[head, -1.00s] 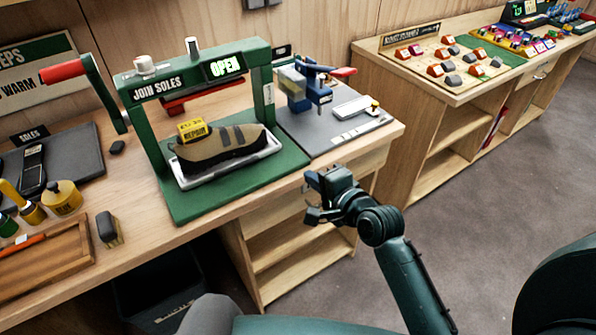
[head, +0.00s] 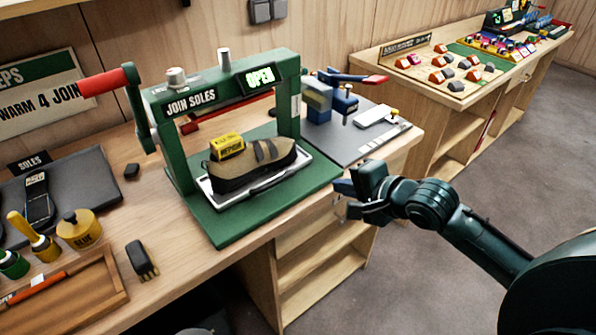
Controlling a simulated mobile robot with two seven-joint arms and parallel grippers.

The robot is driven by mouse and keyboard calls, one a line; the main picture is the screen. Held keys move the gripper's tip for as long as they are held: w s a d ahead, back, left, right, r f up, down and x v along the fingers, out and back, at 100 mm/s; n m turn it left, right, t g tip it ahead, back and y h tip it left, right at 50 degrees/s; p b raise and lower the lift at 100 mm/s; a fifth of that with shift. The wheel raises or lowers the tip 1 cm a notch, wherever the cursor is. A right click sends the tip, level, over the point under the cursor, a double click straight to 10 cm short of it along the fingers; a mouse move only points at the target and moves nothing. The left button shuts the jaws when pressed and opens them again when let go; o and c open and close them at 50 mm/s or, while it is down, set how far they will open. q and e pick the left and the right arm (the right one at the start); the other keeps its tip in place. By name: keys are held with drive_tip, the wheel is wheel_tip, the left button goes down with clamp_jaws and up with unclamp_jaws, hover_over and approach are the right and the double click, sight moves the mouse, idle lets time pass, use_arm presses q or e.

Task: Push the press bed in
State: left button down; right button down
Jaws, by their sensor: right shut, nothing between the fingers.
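The green press (head: 222,88) stands on the bench, labelled "JOIN SOLES", with a lit "OPEN" display (head: 260,77). Its press bed (head: 292,176), a pale tray, lies on the green base (head: 215,226) and sticks out toward the front. A tan and black climbing shoe (head: 262,165) with a yellow tag (head: 228,146) rests on the bed. The red-handled lever (head: 103,82) is at the press's left side. My right gripper (head: 343,197) is shut and empty, in front and to the right of the bed, apart from it. My left gripper is not in view.
A grey mat (head: 352,143) with a blue clamp tool (head: 318,98) lies right of the press. Glue pot (head: 79,230), brush (head: 142,260) and wooden tray (head: 100,289) are at the left. Another bench (head: 400,61) with small coloured pieces stands at the back right.

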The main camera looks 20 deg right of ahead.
sight(291, 155)
drive_tip(key=x, duration=0.4)
drive_tip(key=r+x, duration=0.1)
drive_tip(key=x, duration=0.6)
drive_tip(key=shift+w+a, duration=0.15)
drive_tip(key=shift+w, duration=0.55)
drive_tip(key=shift+w+a+f, duration=0.1)
drive_tip(key=shift+w+a, duration=0.1)
drive_tip(key=shift+w, duration=0.4)
